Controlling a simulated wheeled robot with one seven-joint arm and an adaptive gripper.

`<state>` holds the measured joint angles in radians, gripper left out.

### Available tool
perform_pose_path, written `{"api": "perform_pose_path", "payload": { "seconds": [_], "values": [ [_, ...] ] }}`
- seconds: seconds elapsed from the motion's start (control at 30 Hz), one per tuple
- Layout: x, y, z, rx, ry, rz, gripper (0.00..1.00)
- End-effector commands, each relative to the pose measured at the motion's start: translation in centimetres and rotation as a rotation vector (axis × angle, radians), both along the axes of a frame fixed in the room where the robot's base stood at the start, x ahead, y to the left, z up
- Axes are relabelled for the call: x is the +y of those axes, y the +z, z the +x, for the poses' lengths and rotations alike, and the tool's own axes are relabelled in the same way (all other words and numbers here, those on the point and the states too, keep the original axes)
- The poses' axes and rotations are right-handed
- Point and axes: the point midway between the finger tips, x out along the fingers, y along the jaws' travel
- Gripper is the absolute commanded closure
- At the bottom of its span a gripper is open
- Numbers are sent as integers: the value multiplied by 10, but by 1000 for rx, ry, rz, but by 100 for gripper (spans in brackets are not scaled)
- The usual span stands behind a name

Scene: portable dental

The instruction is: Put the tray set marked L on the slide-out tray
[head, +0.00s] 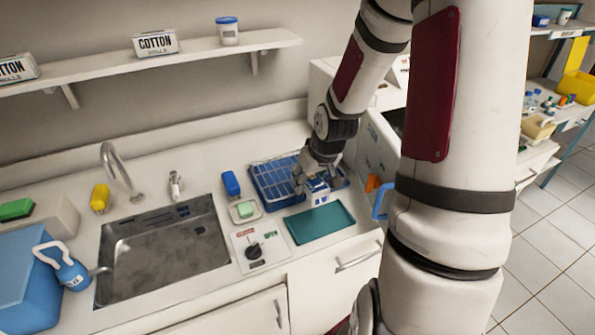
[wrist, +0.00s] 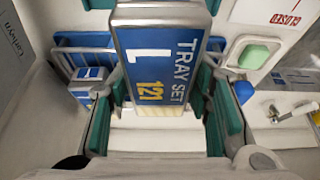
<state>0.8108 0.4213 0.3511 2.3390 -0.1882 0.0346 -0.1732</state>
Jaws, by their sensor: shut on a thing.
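The tray set marked L (wrist: 158,60) is a blue case with a metal edge, lettered TRAY SET, L and 121. My gripper (wrist: 164,100) is shut on it, with green pads on both sides. In the head view my gripper (head: 318,172) holds the small blue and white case (head: 318,193) low over the counter, between the blue wire rack and a flat teal tray (head: 330,224). Whether the case touches anything below is unclear. The teal tray lies bare at the counter's front edge; I cannot tell whether it is the slide-out tray.
The blue wire rack (head: 268,188) stands behind the tray; another blue and white case (wrist: 88,88) is beside it in the wrist view. A soap dish (head: 245,210), a dial panel (head: 255,250) and a sink (head: 160,262) lie left. A white machine (head: 378,150) stands right.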

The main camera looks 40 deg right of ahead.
Motion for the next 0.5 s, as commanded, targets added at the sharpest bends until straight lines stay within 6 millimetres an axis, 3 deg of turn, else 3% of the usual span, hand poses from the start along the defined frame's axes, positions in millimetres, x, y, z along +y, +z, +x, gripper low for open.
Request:
{"api": "perform_pose_path", "payload": {
  "seconds": [0.5],
  "values": [
    [-2, 2, -9, -1, 0, 0, 92]
  ]
}}
